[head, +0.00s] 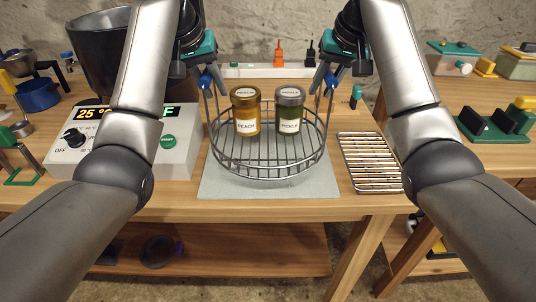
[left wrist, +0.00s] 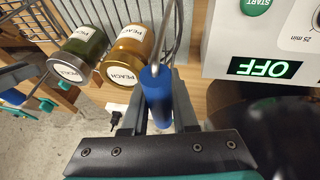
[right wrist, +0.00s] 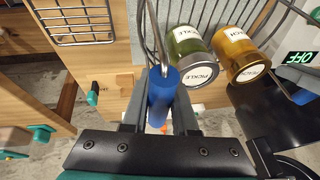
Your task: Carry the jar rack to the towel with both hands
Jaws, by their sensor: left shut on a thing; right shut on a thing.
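The round wire jar rack (head: 268,172) is over the grey towel (head: 215,188) on the bench; I cannot tell whether it touches the cloth. It looks level and holds an orange peach jar (head: 246,107) and a green pickle jar (head: 290,110), both upright. My left gripper (head: 207,78) is shut on the rack's left blue handle, which shows between the fingers in the left wrist view (left wrist: 157,98). My right gripper (head: 329,78) is shut on the right blue handle, clear in the right wrist view (right wrist: 162,95).
A white control box (head: 185,155) with a dark pot (head: 98,50) behind it stands close left of the towel. A wire cooling rack (head: 370,163) lies close on the right. A white strip with plugs (head: 262,71) runs along the back. The bench's front edge is just before the towel.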

